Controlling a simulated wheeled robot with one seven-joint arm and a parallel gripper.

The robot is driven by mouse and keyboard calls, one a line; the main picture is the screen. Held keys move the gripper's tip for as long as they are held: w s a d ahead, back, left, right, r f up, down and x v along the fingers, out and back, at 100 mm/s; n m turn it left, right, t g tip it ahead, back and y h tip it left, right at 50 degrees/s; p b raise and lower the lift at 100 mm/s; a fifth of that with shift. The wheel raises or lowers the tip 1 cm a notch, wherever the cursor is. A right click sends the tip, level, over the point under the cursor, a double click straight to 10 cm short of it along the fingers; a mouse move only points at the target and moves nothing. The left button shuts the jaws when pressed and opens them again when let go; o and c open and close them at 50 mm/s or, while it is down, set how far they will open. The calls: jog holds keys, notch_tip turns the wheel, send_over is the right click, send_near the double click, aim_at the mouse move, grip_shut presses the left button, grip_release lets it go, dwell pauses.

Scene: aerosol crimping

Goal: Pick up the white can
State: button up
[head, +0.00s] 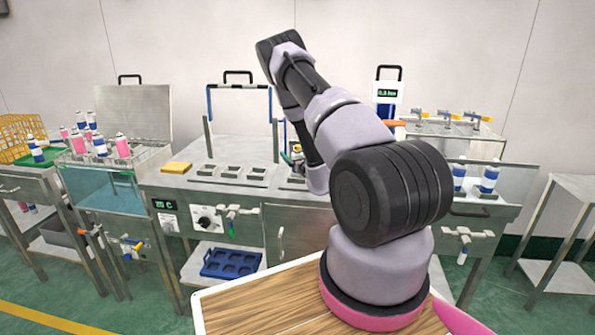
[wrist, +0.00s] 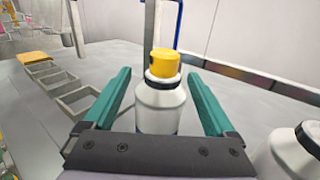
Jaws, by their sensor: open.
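In the wrist view, a white can (wrist: 159,108) with a yellow cap (wrist: 165,63) stands upright on the steel bench. My gripper (wrist: 162,82) is open, with one teal finger on each side of the can and visible gaps between fingers and can. The can's lower part is hidden behind the gripper's dark palm edge.
A second white can (wrist: 290,155) with a dark ring stands close at the lower right in the wrist view. Empty square holders (wrist: 52,77) line the bench at left, near a yellow sponge (wrist: 33,57). A steel post (wrist: 149,25) rises behind the can.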

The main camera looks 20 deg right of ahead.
grip_shut()
jog(key=shift+r, duration=0.15)
